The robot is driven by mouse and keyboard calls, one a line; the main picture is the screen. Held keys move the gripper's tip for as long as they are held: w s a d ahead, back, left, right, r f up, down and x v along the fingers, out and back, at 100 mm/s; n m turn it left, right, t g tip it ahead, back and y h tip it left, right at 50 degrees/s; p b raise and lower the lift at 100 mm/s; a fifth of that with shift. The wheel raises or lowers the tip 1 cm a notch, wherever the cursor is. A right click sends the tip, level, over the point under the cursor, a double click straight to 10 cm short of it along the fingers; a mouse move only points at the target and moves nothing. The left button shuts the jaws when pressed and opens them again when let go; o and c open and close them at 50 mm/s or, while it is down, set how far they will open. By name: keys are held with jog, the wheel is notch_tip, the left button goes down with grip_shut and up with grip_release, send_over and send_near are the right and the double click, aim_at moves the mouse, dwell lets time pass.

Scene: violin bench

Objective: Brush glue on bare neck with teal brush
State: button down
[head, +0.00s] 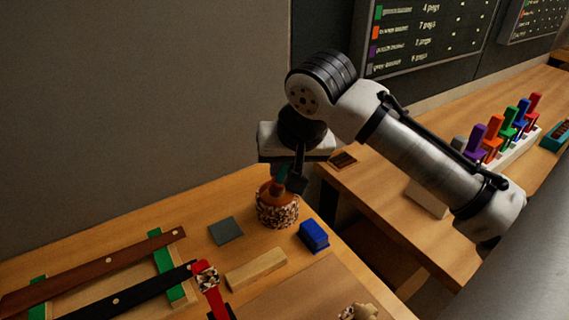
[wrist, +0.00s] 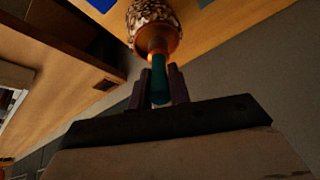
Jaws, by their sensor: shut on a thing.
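My gripper (head: 290,175) is shut on the teal brush (head: 281,173) and points down over a speckled glue pot (head: 278,214). The wrist view shows the teal handle (wrist: 159,82) between the two fingers, with an orange-brown part below it reaching to the pot (wrist: 150,15). The brush's bristles are hidden, and I cannot tell how deep they sit in the pot. A pale carved piece (head: 358,312) is cut off at the bottom edge of the head view. I cannot tell whether it belongs to the bare neck.
A grey square (head: 226,231), a blue block (head: 313,235) and a pale wood block (head: 256,269) lie near the pot. A brown strip (head: 100,268) and a black strip (head: 130,292) rest at left beside a red clamp-like piece (head: 207,279). Coloured clamps (head: 495,135) stand on the right bench.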

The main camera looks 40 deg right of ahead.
jog(key=shift+f, duration=0.6)
dwell(1.5)
jog(key=shift+r, duration=0.1)
notch_tip(320, 180, up, 7)
jog(key=p, duration=0.5)
jog(key=shift+p, duration=0.35)
dwell(0.6)
